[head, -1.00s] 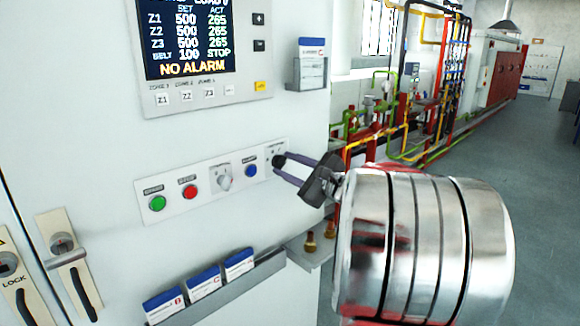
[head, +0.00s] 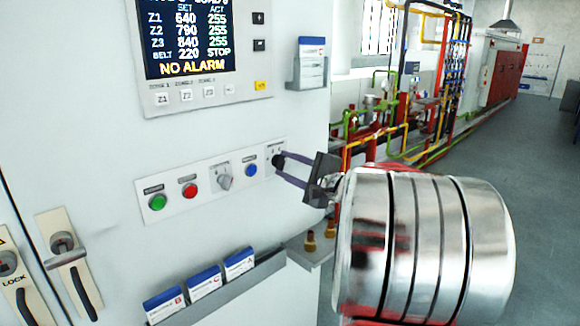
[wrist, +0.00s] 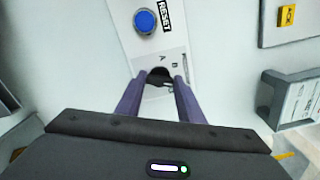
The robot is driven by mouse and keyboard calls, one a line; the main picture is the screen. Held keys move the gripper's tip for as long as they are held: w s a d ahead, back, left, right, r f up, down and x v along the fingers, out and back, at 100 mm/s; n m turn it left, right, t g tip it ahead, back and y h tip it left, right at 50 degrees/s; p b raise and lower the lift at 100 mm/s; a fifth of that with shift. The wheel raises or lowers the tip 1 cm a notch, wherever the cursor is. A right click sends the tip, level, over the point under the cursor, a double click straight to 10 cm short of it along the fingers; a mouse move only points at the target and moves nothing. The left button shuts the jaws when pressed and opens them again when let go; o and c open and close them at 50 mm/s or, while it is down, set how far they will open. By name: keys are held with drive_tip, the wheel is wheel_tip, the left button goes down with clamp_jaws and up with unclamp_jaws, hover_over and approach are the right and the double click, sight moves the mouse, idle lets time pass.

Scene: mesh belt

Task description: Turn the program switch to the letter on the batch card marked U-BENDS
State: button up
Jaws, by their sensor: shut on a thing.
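The program switch, a black knob (head: 277,161), is at the right end of the button panel (head: 180,206). My gripper (head: 282,167) has its two purple fingers closed around the knob. In the wrist view the knob (wrist: 159,73) shows between the fingertips (wrist: 159,80), with letters A and B printed near it; its pointer is hidden. Three blue-and-white cards, left (head: 164,304), middle (head: 204,281) and right (head: 239,263), stand in the lower rack. Another card (head: 312,47) is in the wall holder. Card titles are too small to read.
The display (head: 186,38) reads SET 640, 790, 840, BELT 220 STOP, NO ALARM. The panel also has a green button (head: 157,202), a red button (head: 190,190), a grey selector (head: 224,182) and the blue RESET button (head: 251,170). A ledge (head: 310,250) lies below my gripper.

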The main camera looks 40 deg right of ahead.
drive_tip(key=shift+a+f, duration=0.15)
drive_tip(key=o, duration=1.1)
drive_tip(key=shift+c, duration=0.2)
drive_tip(key=s, duration=1.3)
drive_tip(key=shift+s+d, duration=0.25)
drive_tip(key=shift+s, duration=0.15)
